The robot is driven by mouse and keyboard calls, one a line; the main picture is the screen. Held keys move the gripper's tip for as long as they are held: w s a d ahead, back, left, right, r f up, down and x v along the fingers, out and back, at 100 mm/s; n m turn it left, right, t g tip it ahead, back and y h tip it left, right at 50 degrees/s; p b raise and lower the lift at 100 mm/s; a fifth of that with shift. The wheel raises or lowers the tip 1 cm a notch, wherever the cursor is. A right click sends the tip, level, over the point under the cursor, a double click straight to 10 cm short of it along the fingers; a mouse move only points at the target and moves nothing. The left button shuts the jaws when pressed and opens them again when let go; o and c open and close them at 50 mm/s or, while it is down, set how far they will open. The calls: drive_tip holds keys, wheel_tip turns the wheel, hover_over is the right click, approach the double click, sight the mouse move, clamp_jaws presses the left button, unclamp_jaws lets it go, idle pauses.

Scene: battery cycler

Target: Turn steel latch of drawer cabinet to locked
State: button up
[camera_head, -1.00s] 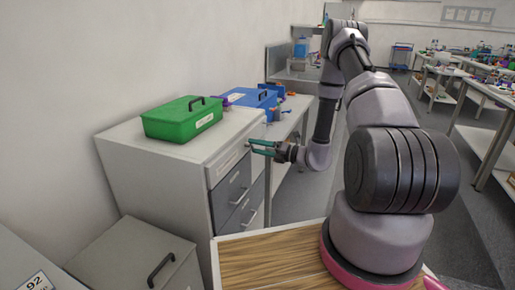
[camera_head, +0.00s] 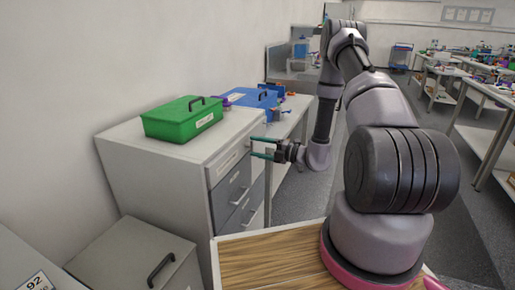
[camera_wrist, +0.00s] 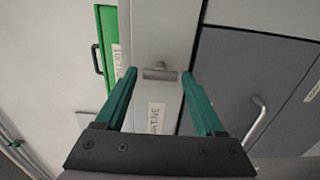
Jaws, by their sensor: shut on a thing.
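The drawer cabinet (camera_head: 150,185) is a pale grey unit with grey drawer fronts, standing against the wall in the head view. In the wrist view its steel latch (camera_wrist: 160,74) is a small bar on a pale panel and lies crosswise in the picture. In the head view my gripper (camera_head: 258,147) is at the cabinet's front near the top edge. The latch cannot be made out there.
A green case (camera_head: 182,120) and a blue case (camera_head: 248,98) stand behind the gripper's side, the green one on the cabinet top. A drawer handle (camera_wrist: 256,122) is right of my fingers. A low grey box (camera_head: 130,255) stands at lower left.

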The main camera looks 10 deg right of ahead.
idle(0.3)
drive_tip(key=o, duration=1.4)
drive_tip(key=shift+c, duration=0.2)
drive_tip(key=v, duration=1.1)
drive_tip(key=s+a+r+n+g+h, duration=0.1)
drive_tip(key=s+a+r+n+g, duration=0.25)
drive_tip(key=r+n, duration=0.35)
drive_tip(key=s+a+r+n+g+h, duration=0.1)
drive_tip(key=s+a+r+n+g, duration=0.2)
drive_tip(key=r+n, duration=0.4)
drive_tip(key=s+a+r+n+g+h, duration=0.1)
drive_tip(key=s+a+r+n+g, duration=0.2)
drive_tip(key=r+n, duration=0.4)
drive_tip(key=s+d+r+n+t+h, duration=0.2)
drive_tip(key=s+r+n+t+h, duration=0.1)
drive_tip(key=s+r+n, duration=0.3)
drive_tip(key=s+d+r+n+t+h, duration=0.3)
drive_tip(key=s+r+n+h, duration=0.3)
drive_tip(key=r+n, duration=0.4)
drive_tip(key=shift+s+n+h, duration=0.3)
drive_tip(key=shift+s+n, duration=0.45)
drive_tip(key=shift+n, duration=0.45)
